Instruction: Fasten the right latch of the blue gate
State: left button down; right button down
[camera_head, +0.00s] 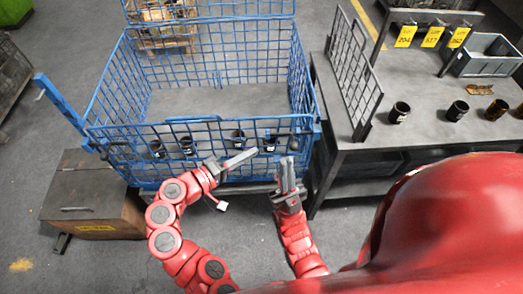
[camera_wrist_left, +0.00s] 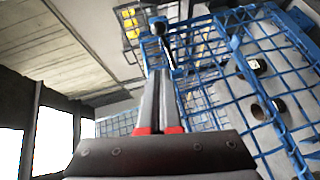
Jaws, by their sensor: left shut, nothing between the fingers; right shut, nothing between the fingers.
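The blue gate (camera_head: 215,128) is the low mesh front side of a blue wire cage, standing upright or nearly so. Its right end meets the cage's right corner post (camera_head: 316,130). The right latch is too small to make out there. My left gripper (camera_head: 252,152) is shut and empty in front of the gate, pointing right toward that corner. My right gripper (camera_head: 288,160) is shut and empty, pointing up just before the gate's right part. In the left wrist view, my left gripper's fingers (camera_wrist_left: 158,85) are together, and a dark round knob (camera_wrist_left: 160,27) shows beyond their tips beside blue mesh (camera_wrist_left: 222,65).
Several dark cylinders (camera_head: 187,146) stand inside the cage behind the gate. A grey workbench (camera_head: 420,128) with a mesh panel (camera_head: 357,75) and more cylinders stands close on the right. A brown box (camera_head: 90,190) stands at the left.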

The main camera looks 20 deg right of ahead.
pick_arm(q)
jog(key=v, duration=0.3)
jog(key=shift+a+b, duration=0.3)
jog(key=shift+a, duration=0.15)
jog(key=shift+f, duration=0.1)
